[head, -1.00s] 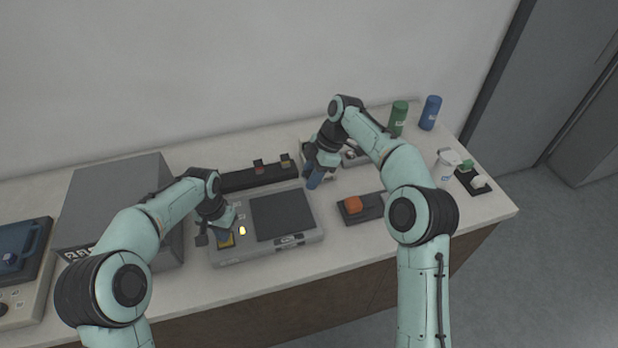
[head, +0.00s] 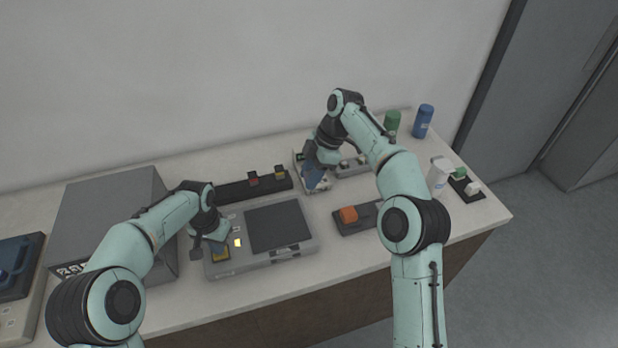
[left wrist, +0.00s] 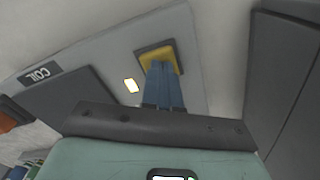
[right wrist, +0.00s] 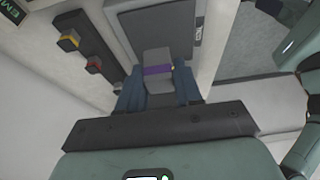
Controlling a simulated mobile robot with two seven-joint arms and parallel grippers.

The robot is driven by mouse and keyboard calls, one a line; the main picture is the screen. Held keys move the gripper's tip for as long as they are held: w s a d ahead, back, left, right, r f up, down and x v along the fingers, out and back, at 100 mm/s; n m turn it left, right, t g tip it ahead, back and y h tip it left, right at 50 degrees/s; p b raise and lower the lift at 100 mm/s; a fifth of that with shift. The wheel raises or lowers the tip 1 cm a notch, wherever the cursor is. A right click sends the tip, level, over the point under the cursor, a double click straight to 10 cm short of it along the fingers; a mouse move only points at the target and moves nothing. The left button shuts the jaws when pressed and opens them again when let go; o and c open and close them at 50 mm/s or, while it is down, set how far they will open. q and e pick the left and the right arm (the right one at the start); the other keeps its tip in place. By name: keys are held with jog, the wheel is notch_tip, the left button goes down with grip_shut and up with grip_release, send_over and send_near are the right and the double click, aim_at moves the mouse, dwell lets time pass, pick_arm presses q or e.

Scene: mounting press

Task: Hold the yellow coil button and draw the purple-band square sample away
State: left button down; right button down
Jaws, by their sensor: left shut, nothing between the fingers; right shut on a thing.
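The yellow coil button (head: 220,257) is at the left end of the grey coil unit (head: 285,266). It also shows in the left wrist view (left wrist: 149,56), partly covered by my left gripper (left wrist: 162,66). That gripper is shut and empty, with its blue fingertips against the button. In the right wrist view my right gripper (right wrist: 158,86) is shut on the grey square sample (right wrist: 156,56), which has a purple band around it. A grey frame with a darker panel (right wrist: 155,27) lies behind the sample; I cannot tell whether they touch.
A lit yellow indicator (head: 238,242) is beside the button. A black rack (head: 232,190) with red and yellow-topped pieces stands behind the coil unit. An orange piece (head: 349,214) sits on a dark block to the right. A big grey box (head: 110,205) stands left.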

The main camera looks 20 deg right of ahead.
jog(key=shift+a+v, duration=0.2)
jog(key=shift+v, duration=2.55)
pick_arm(q)
jog(key=shift+r, duration=0.55)
pick_arm(e)
jog(key=shift+w+r, duration=0.15)
jog(key=shift+r, duration=0.35)
pick_arm(q)
jog(key=shift+r+p, duration=0.35)
pick_arm(e)
jog(key=shift+w+r, duration=0.1)
jog(key=shift+r, duration=0.15)
pick_arm(q)
jog(key=shift+r, duration=0.6)
pick_arm(e)
jog(key=shift+w+r, duration=0.15)
jog(key=shift+r, duration=0.2)
pick_arm(q)
jog(key=shift+r, duration=0.15)
jog(key=shift+r, duration=2.35)
